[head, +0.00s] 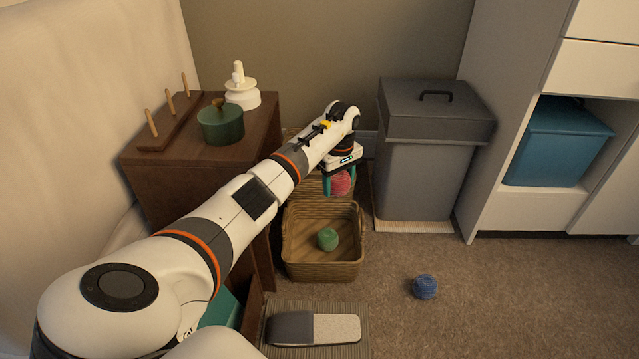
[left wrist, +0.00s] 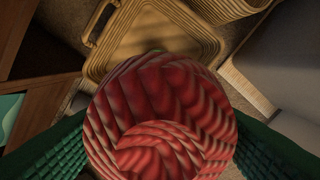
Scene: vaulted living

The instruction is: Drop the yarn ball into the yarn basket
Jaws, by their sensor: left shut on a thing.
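A red yarn ball (head: 342,182) is held between the fingers of my left gripper (head: 340,184), which is shut on it. It fills the middle of the left wrist view (left wrist: 160,120), with the green finger pads on either side. The ball is in the air above the far side of a woven basket (head: 290,262) on the floor. A green yarn ball (head: 328,239) lies inside that basket. In the left wrist view the basket (left wrist: 125,20) shows beyond the red ball, which hides part of it. My right gripper is not in view.
Another woven basket (head: 312,186) stands behind, partly hidden by my arm. A grey lidded bin (head: 420,165) stands to the right. A wooden cabinet (head: 160,180) is at the left.

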